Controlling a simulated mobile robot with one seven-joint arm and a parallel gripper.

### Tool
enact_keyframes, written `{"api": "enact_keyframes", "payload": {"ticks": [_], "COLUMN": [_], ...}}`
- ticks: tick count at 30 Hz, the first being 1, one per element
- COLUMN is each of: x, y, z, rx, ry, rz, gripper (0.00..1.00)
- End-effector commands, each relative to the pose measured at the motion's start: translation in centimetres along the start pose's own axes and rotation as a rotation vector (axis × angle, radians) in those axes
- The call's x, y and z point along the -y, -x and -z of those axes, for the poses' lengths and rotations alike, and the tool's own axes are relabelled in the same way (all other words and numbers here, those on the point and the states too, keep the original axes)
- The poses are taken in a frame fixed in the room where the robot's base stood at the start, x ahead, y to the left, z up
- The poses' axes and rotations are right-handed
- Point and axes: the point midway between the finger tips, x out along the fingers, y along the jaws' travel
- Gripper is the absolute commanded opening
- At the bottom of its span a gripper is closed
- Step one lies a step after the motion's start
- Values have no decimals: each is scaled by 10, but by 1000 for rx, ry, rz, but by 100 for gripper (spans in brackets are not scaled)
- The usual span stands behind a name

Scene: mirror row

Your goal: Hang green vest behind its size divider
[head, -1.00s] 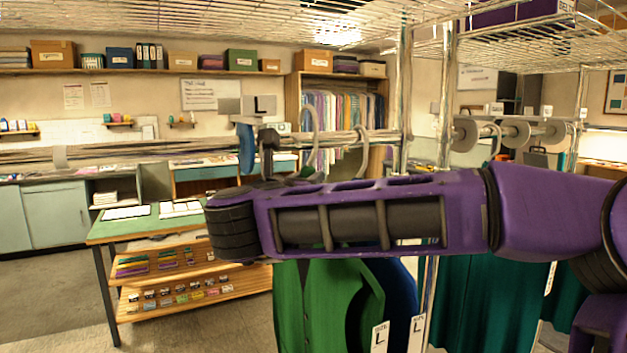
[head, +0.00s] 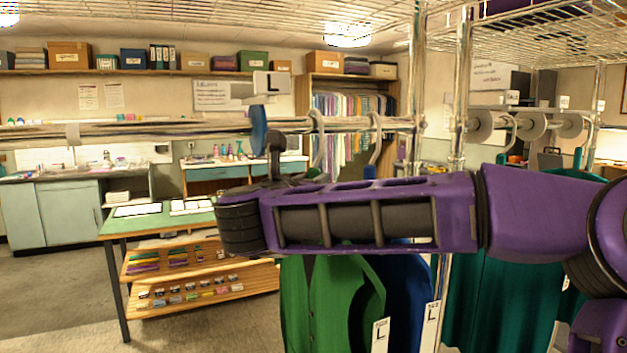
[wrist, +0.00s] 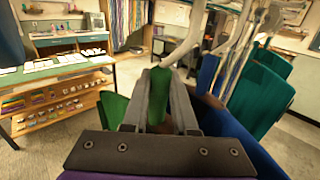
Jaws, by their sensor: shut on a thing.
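The green vest (head: 325,300) hangs below my arm in the head view, with a white L size tag at its lower right. Its upper part is hidden by my forearm. My gripper (wrist: 163,78) is shut on the green vest's top, seen as green (wrist: 158,85) between the fingers in the wrist view. A pale hanger hook (head: 317,135) rises to the rail (head: 200,128); it overlaps the rail, but I cannot tell whether it bears on it. The size divider (head: 271,85), a pale plate marked L with a blue disc below, stands on the rail left of this hook.
A blue garment (head: 408,285) with an L tag hangs just right of the green vest; its hook (head: 375,140) is on the rail. Teal garments (head: 505,300) hang beyond the chrome post (head: 462,90). A green-topped table (head: 150,222) stands behind at left.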

Motion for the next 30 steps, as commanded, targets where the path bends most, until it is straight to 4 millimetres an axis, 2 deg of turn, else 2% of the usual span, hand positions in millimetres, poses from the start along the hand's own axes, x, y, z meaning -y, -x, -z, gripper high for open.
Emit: {"api": "enact_keyframes", "payload": {"ticks": [7, 8, 13, 18, 20, 25, 30], "x": [0, 0, 0, 0, 0, 0, 0], "y": [0, 0, 0, 0, 0, 0, 0], "z": [-1, -1, -1, 0, 0, 0, 0], "rx": [2, 2, 2, 1, -1, -1, 0], "ry": [-1, -1, -1, 0, 0, 0, 0], "rz": [0, 0, 0, 0, 0, 0, 0], "gripper": [0, 31, 61, 61, 70, 100, 100]}}
